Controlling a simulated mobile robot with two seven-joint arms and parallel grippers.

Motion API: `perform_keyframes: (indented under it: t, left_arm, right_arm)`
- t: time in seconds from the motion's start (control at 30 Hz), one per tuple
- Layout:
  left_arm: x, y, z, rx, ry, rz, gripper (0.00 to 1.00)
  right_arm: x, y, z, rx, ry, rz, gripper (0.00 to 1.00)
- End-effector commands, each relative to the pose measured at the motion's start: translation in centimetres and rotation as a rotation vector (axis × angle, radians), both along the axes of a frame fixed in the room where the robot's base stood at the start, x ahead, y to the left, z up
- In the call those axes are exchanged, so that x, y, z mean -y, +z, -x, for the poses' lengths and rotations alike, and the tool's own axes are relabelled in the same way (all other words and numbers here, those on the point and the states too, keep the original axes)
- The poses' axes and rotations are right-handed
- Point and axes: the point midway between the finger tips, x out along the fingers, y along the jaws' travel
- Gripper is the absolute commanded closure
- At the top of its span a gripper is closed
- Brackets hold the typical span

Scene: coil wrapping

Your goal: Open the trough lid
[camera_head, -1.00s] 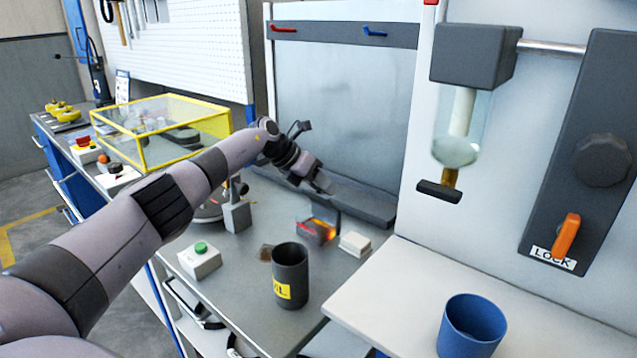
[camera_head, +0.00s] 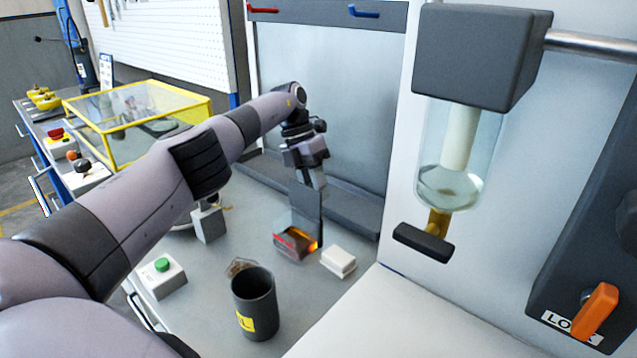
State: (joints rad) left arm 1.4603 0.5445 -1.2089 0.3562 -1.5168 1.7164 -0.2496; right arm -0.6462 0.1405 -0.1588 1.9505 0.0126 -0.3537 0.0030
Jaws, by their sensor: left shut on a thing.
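The trough (camera_head: 295,243) is a small dark box with an orange glow inside, on the grey bench. Its dark lid (camera_head: 307,210) stands upright at the trough's back right side, so the glowing inside shows. My left gripper (camera_head: 311,182) reaches in from the left and points down, shut on the upper part of the lid. The fingertips are small and partly hidden in this view. My right gripper is not in view.
A white block (camera_head: 338,262) lies right of the trough. A dark cup with a yellow label (camera_head: 255,305) and a green-button box (camera_head: 161,277) stand nearer. A yellow-framed clear case (camera_head: 140,118) is at the left. A glass cylinder device (camera_head: 450,160) hangs at the right.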

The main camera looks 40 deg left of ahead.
Motion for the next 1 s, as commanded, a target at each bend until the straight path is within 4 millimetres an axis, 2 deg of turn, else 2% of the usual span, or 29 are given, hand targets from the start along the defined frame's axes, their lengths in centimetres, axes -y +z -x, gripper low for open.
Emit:
perform_keyframes:
  t: [0.53,0.57,0.6,1.0]
  left_arm:
    - [0.11,-0.05,0.15,-0.016,-0.001,0.0,1.0]
    - [0.1,-0.05,0.16,-0.016,-0.001,0.0,0.67]
    - [0.11,-0.04,0.16,-0.016,-0.001,0.0,0.54]
    - [0.05,-0.09,0.25,-0.02,-0.001,-0.001,0.53]
  right_arm:
    - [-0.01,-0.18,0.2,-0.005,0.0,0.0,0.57]
    - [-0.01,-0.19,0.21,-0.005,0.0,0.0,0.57]
    - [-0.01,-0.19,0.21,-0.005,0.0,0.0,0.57]
    - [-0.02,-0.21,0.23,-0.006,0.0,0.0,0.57]
